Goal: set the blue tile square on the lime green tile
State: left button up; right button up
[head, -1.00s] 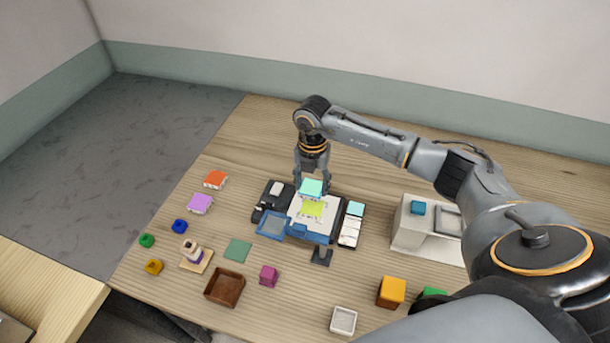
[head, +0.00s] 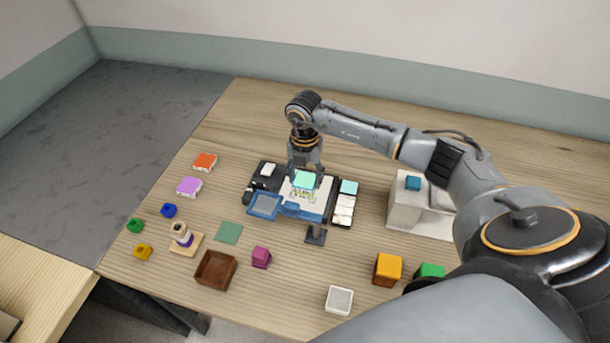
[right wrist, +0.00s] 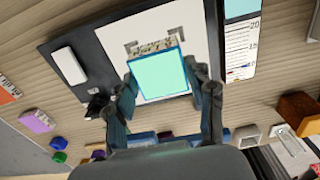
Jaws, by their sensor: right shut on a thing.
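My right gripper (head: 304,174) is shut on the blue tile (head: 304,181), which looks pale turquoise. The tile lies flat between the two fingers in the right wrist view (right wrist: 161,76). It is over the white sheet (right wrist: 187,35) on the black board. The lime green tile is hidden beneath the held tile, apart from perhaps a thin pale strip at its edge in the head view. I cannot tell whether the two tiles touch or how well their edges line up. My left gripper is not in view.
A blue-framed tray (head: 265,206) and a small dark stand (head: 315,236) are in front of the board. Orange (head: 205,161) and purple (head: 189,186) tiles lie left. The table behind is clear.

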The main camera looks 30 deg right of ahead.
jog(key=o, duration=1.4)
jog(key=shift+s, duration=0.1)
jog(key=shift+c, duration=0.2)
notch_tip(320, 180, up, 12)
